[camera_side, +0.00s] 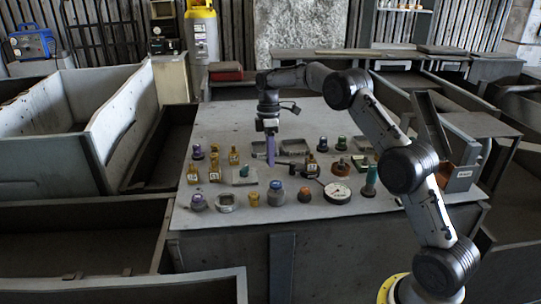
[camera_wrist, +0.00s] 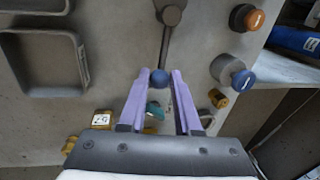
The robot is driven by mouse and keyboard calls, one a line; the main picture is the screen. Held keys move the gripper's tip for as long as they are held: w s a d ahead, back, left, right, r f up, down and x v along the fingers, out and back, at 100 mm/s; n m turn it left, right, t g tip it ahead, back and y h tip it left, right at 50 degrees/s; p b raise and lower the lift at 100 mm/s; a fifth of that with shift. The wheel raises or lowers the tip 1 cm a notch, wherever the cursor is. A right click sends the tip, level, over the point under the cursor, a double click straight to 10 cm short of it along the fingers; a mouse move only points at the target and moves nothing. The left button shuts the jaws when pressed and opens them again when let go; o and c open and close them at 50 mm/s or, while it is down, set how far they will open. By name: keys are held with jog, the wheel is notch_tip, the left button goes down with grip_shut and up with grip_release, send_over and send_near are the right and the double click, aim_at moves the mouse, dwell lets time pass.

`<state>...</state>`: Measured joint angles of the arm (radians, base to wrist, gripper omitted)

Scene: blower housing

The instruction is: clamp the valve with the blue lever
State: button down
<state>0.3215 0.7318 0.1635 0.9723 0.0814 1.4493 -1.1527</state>
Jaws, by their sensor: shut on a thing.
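My gripper (camera_side: 270,163) points down over the middle of the grey table in the side view, with purple fingers. In the wrist view my gripper (camera_wrist: 160,76) has its fingertips on either side of a blue ball knob (camera_wrist: 159,78) and is shut on it. The knob sits at the end of a thin dark lever (camera_wrist: 165,46), which runs up to a round grey pivot (camera_wrist: 170,15) near the top edge. In the side view the fingers hide the knob. The valve body is not clear in either view.
Several small knobbed and yellow parts (camera_side: 214,174) stand around my gripper. A round gauge (camera_side: 337,192) lies to the right. In the wrist view, a shallow tray (camera_wrist: 80,62) is at left, and an orange-capped part (camera_wrist: 245,17) and a blue-capped part (camera_wrist: 232,72) are at right.

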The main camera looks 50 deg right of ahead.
jog(key=shift+a+r, duration=0.1)
dwell(0.3)
jog(key=c, duration=0.6)
grip_release()
jog(key=shift+w+d+r, duration=0.25)
jog(key=shift+r, duration=1.7)
jog(key=shift+w+d+r, duration=0.3)
jog(key=shift+r, duration=1.65)
jog(key=shift+w+d+r, duration=0.25)
jog(key=shift+r, duration=1.7)
